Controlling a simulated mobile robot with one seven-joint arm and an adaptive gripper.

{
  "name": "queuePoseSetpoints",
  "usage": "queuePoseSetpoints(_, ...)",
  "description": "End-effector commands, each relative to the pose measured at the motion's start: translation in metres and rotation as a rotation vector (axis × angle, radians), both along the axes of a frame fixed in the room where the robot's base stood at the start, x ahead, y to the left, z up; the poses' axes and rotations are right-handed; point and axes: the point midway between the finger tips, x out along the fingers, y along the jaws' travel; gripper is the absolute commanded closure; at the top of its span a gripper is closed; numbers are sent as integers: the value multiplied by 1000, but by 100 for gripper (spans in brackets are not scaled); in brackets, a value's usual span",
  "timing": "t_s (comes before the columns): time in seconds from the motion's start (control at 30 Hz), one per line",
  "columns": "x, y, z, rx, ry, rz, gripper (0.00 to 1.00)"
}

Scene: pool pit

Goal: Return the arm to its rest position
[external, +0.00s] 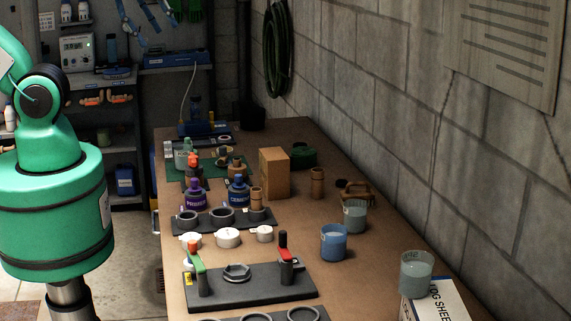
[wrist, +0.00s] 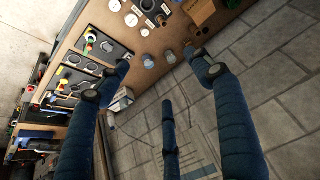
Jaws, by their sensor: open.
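My green arm (external: 60,210) stands at the left of the external view, beside the workbench; its end is out of that picture. My gripper (wrist: 158,62) shows in the wrist view, with long dark blue padded fingers spread apart and nothing between them. The bench and the block wall lie beyond the fingers, tilted in that view. The fingers hide parts of both. I see no contact between the fingers and any object.
The wooden workbench (external: 375,285) runs along the block wall (external: 400,110). It carries a dark fixture plate (external: 250,291), several lidded pots, bottles, a cardboard box (external: 273,175), a blue cup (external: 334,243) and a clear cup (external: 416,274). Shelves stand behind my arm.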

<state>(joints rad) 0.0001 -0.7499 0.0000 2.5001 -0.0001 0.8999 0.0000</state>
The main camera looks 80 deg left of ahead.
Motion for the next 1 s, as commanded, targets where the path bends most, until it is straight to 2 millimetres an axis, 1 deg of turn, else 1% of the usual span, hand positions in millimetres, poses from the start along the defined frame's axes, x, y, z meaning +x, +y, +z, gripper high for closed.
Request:
queuePoseSetpoints(0.03, 0, 0, -18, 0, 0, 0, 34)
queuePoseSetpoints(0.1, 0, 0, -31, 0, 0, 0, 34)
queuePoseSetpoints(0.4, 0, 0, -84, 0, 0, 0, 34)
queuePoseSetpoints(0.5, 0, 0, -97, 0, 0, 0, 34)
queuePoseSetpoints(0.6, 0, 0, -107, 0, 0, 0, 34)
queuePoseSetpoints(0.7, 0, 0, -112, 0, 0, 0, 34)
queuePoseSetpoints(1.0, 0, 0, -113, 0, 0, 0, 34)
